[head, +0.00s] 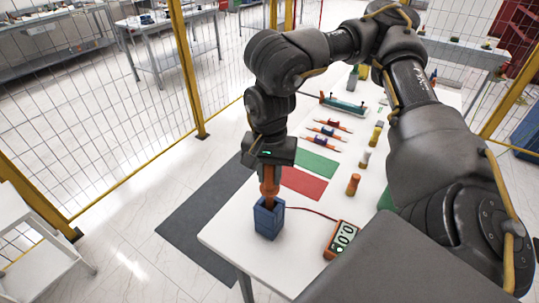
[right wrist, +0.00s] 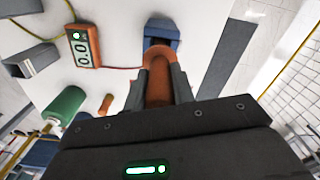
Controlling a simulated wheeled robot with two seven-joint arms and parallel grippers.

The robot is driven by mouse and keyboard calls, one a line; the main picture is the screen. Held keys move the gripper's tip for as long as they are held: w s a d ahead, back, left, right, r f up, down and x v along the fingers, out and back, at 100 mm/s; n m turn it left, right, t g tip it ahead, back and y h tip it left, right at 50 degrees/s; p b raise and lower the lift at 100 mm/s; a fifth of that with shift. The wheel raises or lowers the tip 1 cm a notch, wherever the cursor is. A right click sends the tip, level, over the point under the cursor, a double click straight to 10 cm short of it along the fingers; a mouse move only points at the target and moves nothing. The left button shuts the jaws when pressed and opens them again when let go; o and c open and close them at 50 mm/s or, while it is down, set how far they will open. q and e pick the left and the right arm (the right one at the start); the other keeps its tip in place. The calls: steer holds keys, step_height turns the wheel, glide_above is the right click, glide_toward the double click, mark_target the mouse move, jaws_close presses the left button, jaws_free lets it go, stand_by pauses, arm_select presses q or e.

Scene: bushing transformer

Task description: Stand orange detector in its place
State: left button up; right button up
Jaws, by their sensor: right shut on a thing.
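The orange detector (head: 269,188) is upright in my right gripper (head: 269,174), which is shut on its upper part. Its lower end is at the open top of the blue box-shaped holder (head: 268,222) near the table's front left edge; how deep it goes in cannot be told. In the right wrist view, the detector (right wrist: 159,78) lies between the fingers (right wrist: 161,88), with the blue holder (right wrist: 162,31) just beyond it. My left gripper is not in view.
An orange meter (head: 342,239) with a red lead stands right of the holder on the white table (head: 238,236). Yellow-framed mesh fencing surrounds the area.

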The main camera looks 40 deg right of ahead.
steer(key=shift+f, duration=0.35)
steer(key=o, duration=1.1)
steer(key=shift+c, duration=0.2)
step_height(320, 180, up, 11)
steer(key=shift+f+b, duration=0.1)
steer(key=shift+b, duration=0.45)
